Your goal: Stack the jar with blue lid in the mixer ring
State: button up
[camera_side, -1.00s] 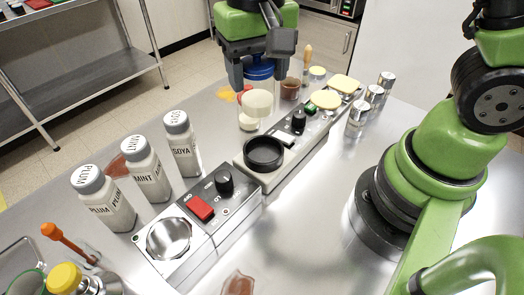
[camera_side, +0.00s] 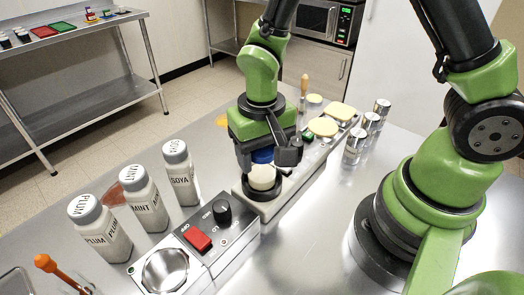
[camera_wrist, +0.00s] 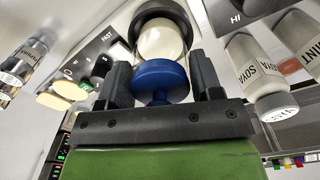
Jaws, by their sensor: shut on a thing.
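My gripper (camera_side: 262,160) is shut on the jar with blue lid and points down at the mixer. The jar (camera_side: 262,177) has a cream body; its blue lid (camera_wrist: 160,80) sits between my fingers in the wrist view. The black mixer ring (camera_side: 252,192) sits on the pale end of the long mixer base. The jar's lower part is lined up with the ring and appears within its rim in both views. I cannot tell whether its bottom touches down. My fingers partly hide the lid in the side view.
A control box with a red switch (camera_side: 197,239) and a metal bowl (camera_side: 166,270) stands in front. Bottles marked soya (camera_side: 180,172), mint (camera_side: 144,197) and plum (camera_side: 100,228) stand left. Yellow pads (camera_side: 323,127) and silver-topped shakers (camera_side: 354,146) are behind right.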

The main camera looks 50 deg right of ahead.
jog(key=shift+f, duration=0.25)
jog(key=o, duration=1.1)
